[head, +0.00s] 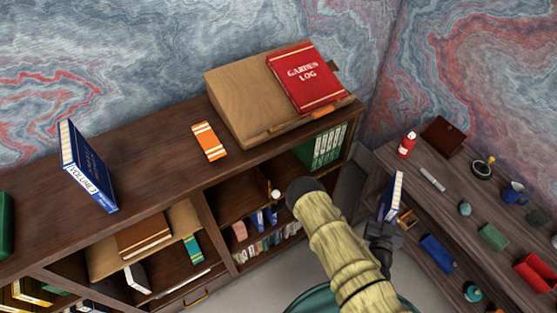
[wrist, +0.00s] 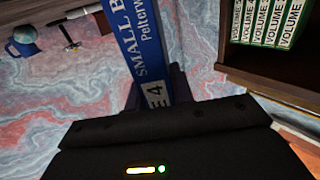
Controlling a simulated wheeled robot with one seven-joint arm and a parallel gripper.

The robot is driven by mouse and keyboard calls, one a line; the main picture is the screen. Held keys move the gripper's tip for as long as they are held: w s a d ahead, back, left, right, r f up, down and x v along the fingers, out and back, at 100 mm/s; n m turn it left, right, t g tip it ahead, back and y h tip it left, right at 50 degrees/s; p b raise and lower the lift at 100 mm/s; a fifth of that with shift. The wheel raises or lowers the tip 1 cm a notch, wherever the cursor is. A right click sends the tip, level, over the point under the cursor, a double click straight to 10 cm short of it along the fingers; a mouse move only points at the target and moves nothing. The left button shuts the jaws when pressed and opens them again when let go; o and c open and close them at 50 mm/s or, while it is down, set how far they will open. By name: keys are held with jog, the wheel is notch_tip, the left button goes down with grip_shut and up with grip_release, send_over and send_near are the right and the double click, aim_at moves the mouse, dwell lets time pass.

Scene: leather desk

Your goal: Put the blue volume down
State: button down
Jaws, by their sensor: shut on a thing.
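A blue volume (head: 391,197) is held upright in my gripper (head: 383,232), in the gap between the bookcase and the grey-brown shelf unit at the right. In the wrist view, the blue volume's spine (wrist: 140,40) shows white lettering and a "4" near the dark fingers. My gripper is shut on its lower end, and the fingers partly hide it. A second blue volume (head: 86,168), with a white band reading "VOLUME", stands tilted-looking on the bookcase top at the left.
The dark bookcase (head: 140,150) has an orange book (head: 209,141) and a sloped wooden stand (head: 232,100) bearing a red book (head: 306,80). Green volumes (head: 328,147) stand in its right compartment. The right shelf unit (head: 420,205) holds a red bottle (head: 407,145), a blue mug (head: 514,193) and several small things.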

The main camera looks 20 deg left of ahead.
jog(key=shift+s, duration=0.35)
jog(key=shift+w+f+b, duration=0.15)
jog(key=shift+f+b, duration=0.2)
jog(key=shift+b, duration=0.15)
jog(key=w+a+f+n+y+b, duration=0.2)
jog(key=a+f+y+b, duration=0.1)
jog(key=a+b, duration=0.35)
jog(key=w+a+f+n+y+b, duration=0.1)
jog(key=w+a+f+y+b, duration=0.15)
jog(key=a+b, duration=0.4)
jog(key=s+a+r+n+g+y+b, duration=0.5)
jog(key=a+r+n+g+y+b, duration=0.2)
jog(key=b, duration=0.5)
notch_tip(320, 180, up, 2)
jog(key=a+y, duration=0.2)
jog(key=shift+a+r+n+b, duration=0.15)
jog(key=shift+a+n+b, duration=0.15)
jog(key=shift+a+b, duration=0.1)
